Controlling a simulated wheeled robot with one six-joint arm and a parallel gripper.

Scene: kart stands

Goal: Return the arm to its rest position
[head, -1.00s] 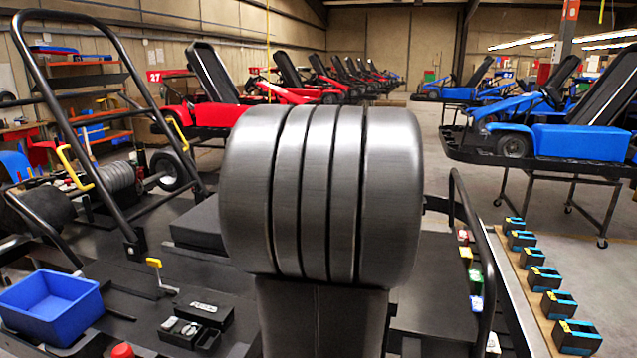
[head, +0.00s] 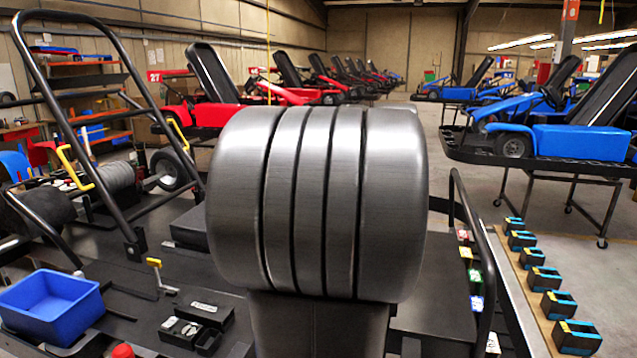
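A large dark grey grooved cylinder on a thick upright link (head: 318,205) fills the middle of the head view. It is part of my own arm, close to the camera. It hides much of the kart frame and floor behind it. My gripper does not show in this view, so I cannot see its fingers or whether it holds anything.
A blue bin (head: 50,305) and a black tray with small parts (head: 197,322) are at the lower left. Several black and blue blocks (head: 551,304) line a board at right. A blue kart (head: 580,142) stands behind. Black tube rails (head: 60,115) rise at left.

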